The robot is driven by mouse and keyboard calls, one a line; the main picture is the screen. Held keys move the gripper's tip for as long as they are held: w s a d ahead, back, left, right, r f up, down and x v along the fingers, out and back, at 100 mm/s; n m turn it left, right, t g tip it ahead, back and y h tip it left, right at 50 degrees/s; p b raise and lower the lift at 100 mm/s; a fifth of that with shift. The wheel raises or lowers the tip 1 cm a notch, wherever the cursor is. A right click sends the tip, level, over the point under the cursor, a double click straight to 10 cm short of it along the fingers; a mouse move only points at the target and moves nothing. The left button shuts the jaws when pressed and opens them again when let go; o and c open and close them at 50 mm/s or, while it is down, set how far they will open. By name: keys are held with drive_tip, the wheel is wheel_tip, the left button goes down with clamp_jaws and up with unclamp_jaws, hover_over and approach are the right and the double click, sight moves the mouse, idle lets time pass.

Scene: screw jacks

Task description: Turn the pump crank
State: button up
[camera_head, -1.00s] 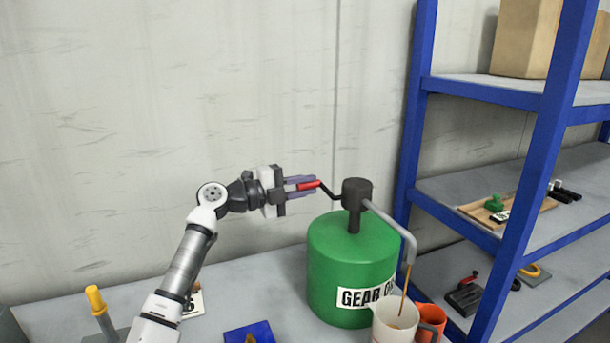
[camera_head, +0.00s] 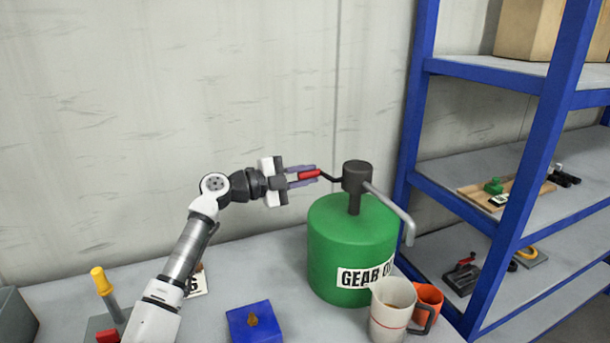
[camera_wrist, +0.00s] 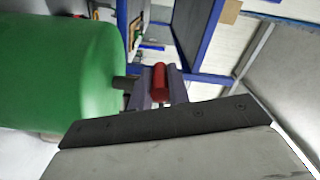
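The green gear oil drum (camera_head: 350,240) stands upright on the bench with a dark pump head (camera_head: 356,176) on top. A grey spout (camera_head: 392,208) slopes down to the right from the head, with no oil stream visible below it. The black crank with its red handle (camera_head: 309,174) points left from the head. My gripper (camera_head: 304,173) has its purple fingers on either side of the red handle, and it looks shut on it. The wrist view also shows the red handle (camera_wrist: 159,82) between the two fingers. A white mug (camera_head: 391,308) with a red line stands below the spout.
An orange mug (camera_head: 429,296) stands just right of the white mug. A blue block (camera_head: 252,321) and a yellow-topped lever (camera_head: 101,281) are on the bench to the left. A blue-framed shelf (camera_head: 537,170) stands close on the right.

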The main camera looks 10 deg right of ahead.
drive_tip(key=o, duration=0.5)
drive_tip(key=shift+c, duration=0.2)
drive_tip(key=s+a+b, duration=0.2)
drive_tip(key=a+b, duration=0.2)
drive_tip(key=a, duration=0.9)
drive_tip(key=shift+s+a+b, duration=0.35)
